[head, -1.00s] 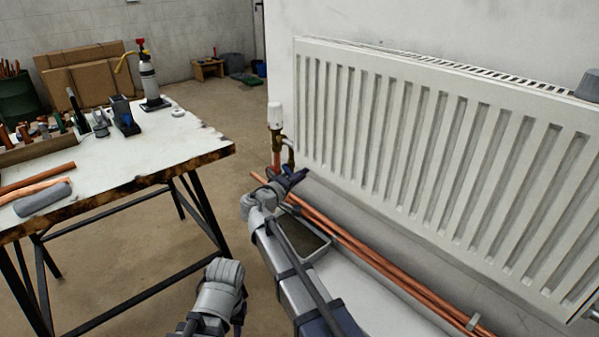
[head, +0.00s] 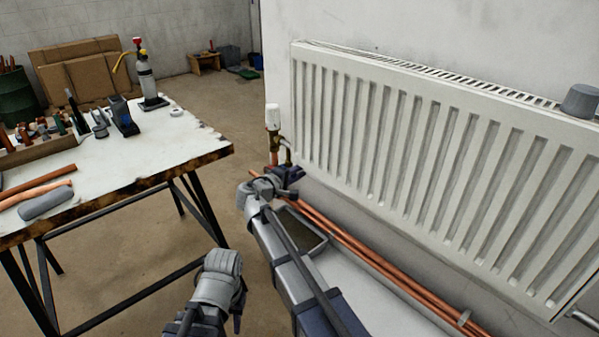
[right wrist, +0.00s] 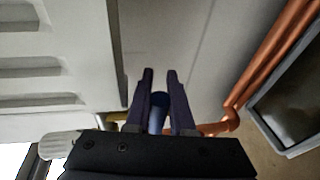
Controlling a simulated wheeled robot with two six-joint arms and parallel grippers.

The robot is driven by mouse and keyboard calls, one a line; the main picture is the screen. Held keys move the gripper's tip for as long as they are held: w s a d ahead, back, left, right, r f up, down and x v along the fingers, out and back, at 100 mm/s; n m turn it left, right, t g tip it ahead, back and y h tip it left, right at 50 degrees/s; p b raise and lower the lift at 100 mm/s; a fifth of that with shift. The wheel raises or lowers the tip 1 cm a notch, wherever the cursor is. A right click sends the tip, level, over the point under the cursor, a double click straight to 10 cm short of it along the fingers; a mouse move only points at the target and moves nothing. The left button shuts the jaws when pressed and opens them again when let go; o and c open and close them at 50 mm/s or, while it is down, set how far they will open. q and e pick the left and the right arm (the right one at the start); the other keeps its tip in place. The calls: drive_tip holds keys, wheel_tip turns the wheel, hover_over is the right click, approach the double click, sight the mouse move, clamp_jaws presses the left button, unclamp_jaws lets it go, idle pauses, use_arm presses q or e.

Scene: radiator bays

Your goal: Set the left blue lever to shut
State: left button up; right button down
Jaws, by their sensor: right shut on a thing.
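My right gripper (right wrist: 160,88) has its two dark fingers around a small blue lever (right wrist: 158,101) in the right wrist view, and is shut on it. In the head view my right gripper (head: 290,175) is at the pipework below the radiator's left end, and the lever is hidden behind it. A valve with a white head (head: 272,117) and brass fittings stands just above it. My left gripper (head: 238,318) hangs low at the bottom of the head view, away from the valve; its jaws are too hidden to judge.
The white radiator (head: 420,165) fills the right side. Copper pipes (head: 375,268) run beneath it beside a grey tray (head: 310,236). A workbench (head: 110,160) with tools and a gas torch (head: 147,78) stands left. Floor between bench and radiator is open.

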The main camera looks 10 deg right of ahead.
drive_tip(key=c, duration=0.8)
unclamp_jaws()
